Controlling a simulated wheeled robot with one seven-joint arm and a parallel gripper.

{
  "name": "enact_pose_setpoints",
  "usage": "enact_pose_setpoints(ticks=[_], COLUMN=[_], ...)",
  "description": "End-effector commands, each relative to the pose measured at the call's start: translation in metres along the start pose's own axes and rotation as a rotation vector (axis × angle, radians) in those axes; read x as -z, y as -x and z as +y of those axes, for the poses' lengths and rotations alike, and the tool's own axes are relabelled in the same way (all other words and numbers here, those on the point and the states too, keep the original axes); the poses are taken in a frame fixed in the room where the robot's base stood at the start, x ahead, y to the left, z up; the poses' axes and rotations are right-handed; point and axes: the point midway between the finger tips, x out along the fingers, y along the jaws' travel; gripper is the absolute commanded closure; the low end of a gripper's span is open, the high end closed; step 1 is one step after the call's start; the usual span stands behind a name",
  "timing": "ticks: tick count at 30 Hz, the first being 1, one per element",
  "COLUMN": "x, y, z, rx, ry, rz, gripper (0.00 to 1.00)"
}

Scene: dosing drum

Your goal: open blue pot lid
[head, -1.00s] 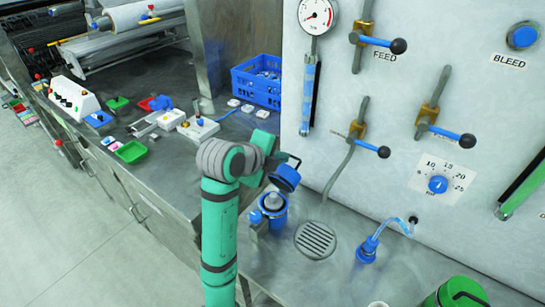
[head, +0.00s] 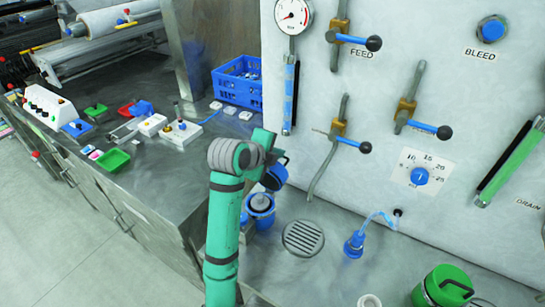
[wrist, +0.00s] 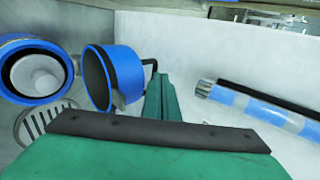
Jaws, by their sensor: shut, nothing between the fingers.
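The blue pot (head: 260,206) stands on the steel counter with its mouth uncovered and a pale grey piece inside. It also shows at the left of the wrist view (wrist: 62,72). Its blue lid (head: 274,178) stands tipped up at the pot's right side, swung clear of the mouth. In the wrist view the lid (wrist: 128,72) shows its hollow inside turned toward the pot, with a black bent handle on its far side. My gripper (wrist: 165,90) is shut and empty, close to the right of this handle; I cannot tell whether they touch. Its fingertips are hard to see in the head view.
A round drain grate (head: 303,238) lies right of the pot. The white panel (head: 330,70) with levers and a gauge rises behind. A blue nozzle with a hose (head: 354,244) and a green canister (head: 443,287) stand farther right. A blue crate (head: 238,82) is at the back.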

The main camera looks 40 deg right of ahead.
Motion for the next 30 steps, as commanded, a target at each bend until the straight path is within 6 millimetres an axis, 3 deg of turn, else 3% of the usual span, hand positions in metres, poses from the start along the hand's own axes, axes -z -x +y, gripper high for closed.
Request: enact_pose_setpoints(ticks=[6, 17, 23, 30], x=[0.0, 0.0, -0.001, -0.001], y=[-0.026, -0.025, -0.009, 0.034], z=[-0.003, -0.004, -0.013, -0.033], rx=[-0.001, 0.001, 0.003, 0.003], ry=[0.001, 0.0, -0.002, -0.005], rz=[0.0, 0.0, -0.002, 0.0], gripper=[1.0, 1.0, 1.0, 1.0])
